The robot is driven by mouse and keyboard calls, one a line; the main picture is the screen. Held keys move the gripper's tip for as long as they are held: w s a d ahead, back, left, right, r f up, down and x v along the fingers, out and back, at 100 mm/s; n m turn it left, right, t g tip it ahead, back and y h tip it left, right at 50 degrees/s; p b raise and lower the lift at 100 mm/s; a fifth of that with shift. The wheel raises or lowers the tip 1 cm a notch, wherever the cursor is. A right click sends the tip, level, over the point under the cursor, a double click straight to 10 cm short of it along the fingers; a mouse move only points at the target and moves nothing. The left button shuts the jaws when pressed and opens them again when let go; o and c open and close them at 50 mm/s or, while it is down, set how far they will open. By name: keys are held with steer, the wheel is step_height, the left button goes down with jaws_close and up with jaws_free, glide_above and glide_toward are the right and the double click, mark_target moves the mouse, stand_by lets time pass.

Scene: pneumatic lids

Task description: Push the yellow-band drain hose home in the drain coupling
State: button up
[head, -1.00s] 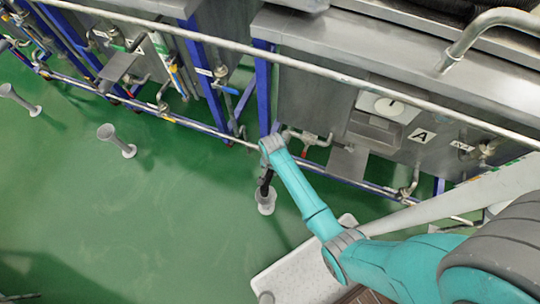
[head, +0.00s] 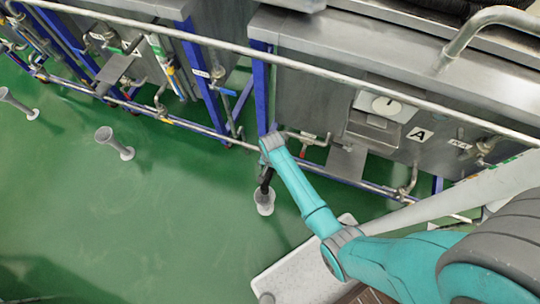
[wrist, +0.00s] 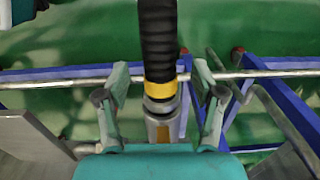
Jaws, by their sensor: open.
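In the wrist view the black ribbed drain hose (wrist: 158,40) comes down from the top middle. Its yellow band (wrist: 160,89) is near the lower end, above a grey metal collar. Below it is a grey metal fitting (wrist: 163,130), perhaps the drain coupling; how far the hose sits in it I cannot tell. My gripper (wrist: 160,98) is open, one finger on each side of the hose, with gaps between. In the head view my arm reaches to the tank's lower front; the fingers and the coupling are not clear there.
Blue frame legs and a long horizontal pipe (wrist: 265,74) lie beyond the fingers. In the head view a steel tank marked A (head: 300,90) stands behind a long rail. A floor post (head: 115,145) stands on the open green floor at left. A white tray (head: 300,268) is below my arm.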

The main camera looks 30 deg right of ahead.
step_height(320, 180, up, 12)
steer(key=shift+d, duration=0.15)
stand_by(0.3)
steer(key=shift+s, duration=0.1)
stand_by(0.3)
steer(key=s+a+r+n+t, duration=0.1)
steer(key=s+a+n+t, duration=0.2)
steer(key=s, duration=0.6)
steer(key=s+r+n+t, duration=0.15)
steer(key=s+t, duration=0.25)
steer(key=s, duration=0.4)
steer(key=s+r+n+t, duration=0.3)
steer(key=s+r, duration=0.3)
steer(key=r, duration=0.6)
steer(key=s+a+r+n+t, duration=0.1)
steer(key=s+r+n+t, duration=0.2)
steer(key=r, duration=1)
steer(key=s+t, duration=0.2)
steer(key=s, duration=0.2)
steer(key=shift+a+r, duration=0.15)
steer(key=shift+r, duration=0.05)
steer(key=shift+s, duration=0.1)
